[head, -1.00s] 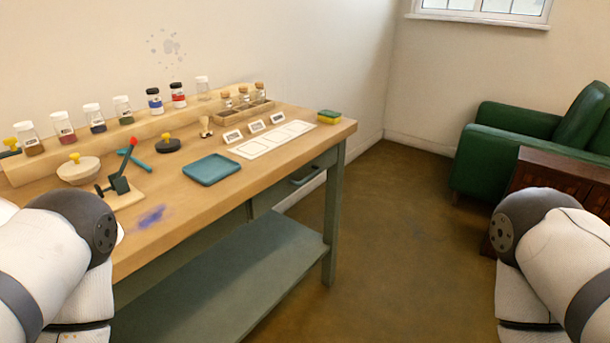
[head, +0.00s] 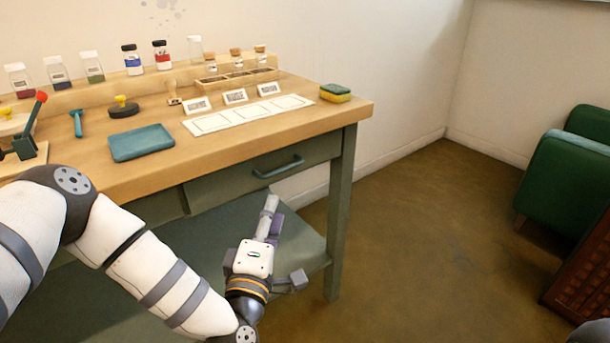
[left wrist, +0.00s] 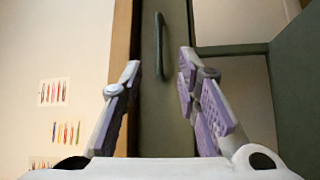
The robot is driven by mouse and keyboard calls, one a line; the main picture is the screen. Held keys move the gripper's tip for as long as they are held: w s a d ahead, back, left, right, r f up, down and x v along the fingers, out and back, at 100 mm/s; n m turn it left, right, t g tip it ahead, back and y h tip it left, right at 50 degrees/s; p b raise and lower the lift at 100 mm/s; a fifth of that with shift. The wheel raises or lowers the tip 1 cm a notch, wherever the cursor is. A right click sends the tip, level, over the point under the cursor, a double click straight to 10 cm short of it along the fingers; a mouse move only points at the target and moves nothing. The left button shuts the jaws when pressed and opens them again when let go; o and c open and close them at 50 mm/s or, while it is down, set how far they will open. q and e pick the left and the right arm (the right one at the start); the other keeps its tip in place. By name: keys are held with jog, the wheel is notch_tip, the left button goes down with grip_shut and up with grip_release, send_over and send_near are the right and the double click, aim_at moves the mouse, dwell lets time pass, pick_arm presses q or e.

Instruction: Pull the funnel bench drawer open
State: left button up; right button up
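The bench drawer (head: 262,172) is a green front under the wooden tabletop, with a teal bar handle (head: 279,167). It looks shut. My left gripper (head: 271,212) is in front of the bench, below and a little left of the handle in the head view, apart from it. In the left wrist view my left gripper (left wrist: 156,95) has its purple-padded fingers spread, with nothing between them. The handle (left wrist: 159,45) stands upright there, ahead of the fingertips, on the green drawer front (left wrist: 178,100). My right gripper is not in view.
The tabletop (head: 260,125) carries a teal tray (head: 141,142), white cards (head: 248,115), a sponge (head: 335,93) and several jars. A green lower shelf (head: 200,245) lies under the drawer. A green armchair (head: 570,165) stands at right; the floor between is clear.

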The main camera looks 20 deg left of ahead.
pick_arm(q)
jog(key=w+a+r, duration=0.1)
jog(key=w, duration=1)
jog(key=shift+w+a+r+b, duration=0.3)
jog(key=shift+a+r+b, duration=0.05)
jog(key=shift+c, duration=0.6)
grip_shut()
